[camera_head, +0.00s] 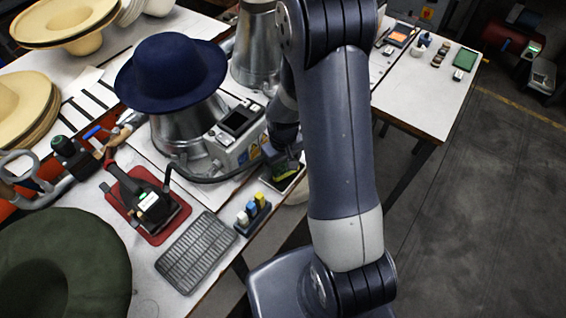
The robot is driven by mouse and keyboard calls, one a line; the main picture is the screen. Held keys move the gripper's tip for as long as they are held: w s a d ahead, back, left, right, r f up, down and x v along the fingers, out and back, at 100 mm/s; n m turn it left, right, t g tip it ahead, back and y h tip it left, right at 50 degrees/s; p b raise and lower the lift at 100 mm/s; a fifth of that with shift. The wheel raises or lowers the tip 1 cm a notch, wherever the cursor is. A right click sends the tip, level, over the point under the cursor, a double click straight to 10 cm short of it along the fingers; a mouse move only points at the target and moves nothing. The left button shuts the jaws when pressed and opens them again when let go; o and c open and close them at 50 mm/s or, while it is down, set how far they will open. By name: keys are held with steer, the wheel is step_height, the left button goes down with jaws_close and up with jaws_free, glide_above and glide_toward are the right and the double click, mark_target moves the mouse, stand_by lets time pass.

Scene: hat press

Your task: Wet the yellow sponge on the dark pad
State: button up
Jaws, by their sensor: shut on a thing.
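My gripper (282,158) points down at the end of my arm, just right of the grey control box. It is shut on the yellow sponge (289,170), of which only a small yellow-green part shows under the dark fingers. Below it is a small white-rimmed tray (284,190) with a dark inside, which looks like the dark pad. The gripper and my arm hide part of it. I cannot tell whether the sponge touches the pad or hangs just above it.
A navy hat (172,70) sits on a metal cone left of the gripper. A control box (236,135), a rack of small bottles (252,213), a grey slatted tray (197,252) and an iron on a red mat (147,205) stand nearby. Open floor lies right.

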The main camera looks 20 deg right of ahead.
mark_target(283, 164)
steer(key=shift+f+b, duration=0.65)
stand_by(1.8)
steer(key=shift+r+p, duration=2.45)
steer(key=shift+r, duration=1.2)
steer(key=shift+s+f, duration=0.1)
